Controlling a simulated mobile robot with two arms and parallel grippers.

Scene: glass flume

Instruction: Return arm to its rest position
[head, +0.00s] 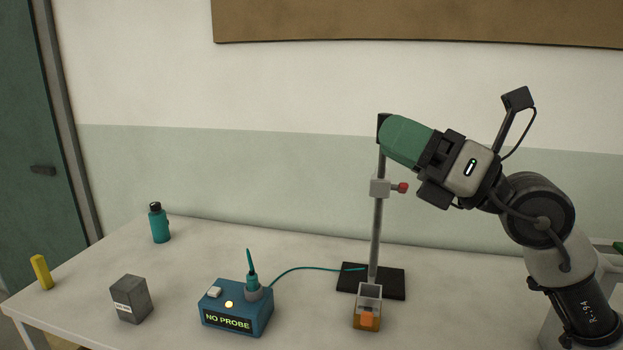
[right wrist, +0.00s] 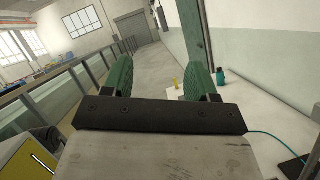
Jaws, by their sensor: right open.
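My right gripper (head: 398,140) has green fingers and is raised over the right part of the table, pointing up and left in the head view. Its near finger hides much of the other one there. In the right wrist view the two fingers of the gripper (right wrist: 160,78) stand apart with nothing between them, so it is open and empty. In the head view its tips overlap the top of a stand's pole (head: 376,240); I cannot tell whether they touch. My left gripper is not in view.
The white table (head: 180,275) carries a blue meter (head: 260,312) reading "NO PROBE", a teal probe (head: 251,268) upright on it, a grey block (head: 131,299), a teal bottle (head: 159,224), a yellow cylinder (head: 41,272) and a cuvette with orange contents (head: 368,308). A red-knobbed clamp (head: 380,188) is on the pole.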

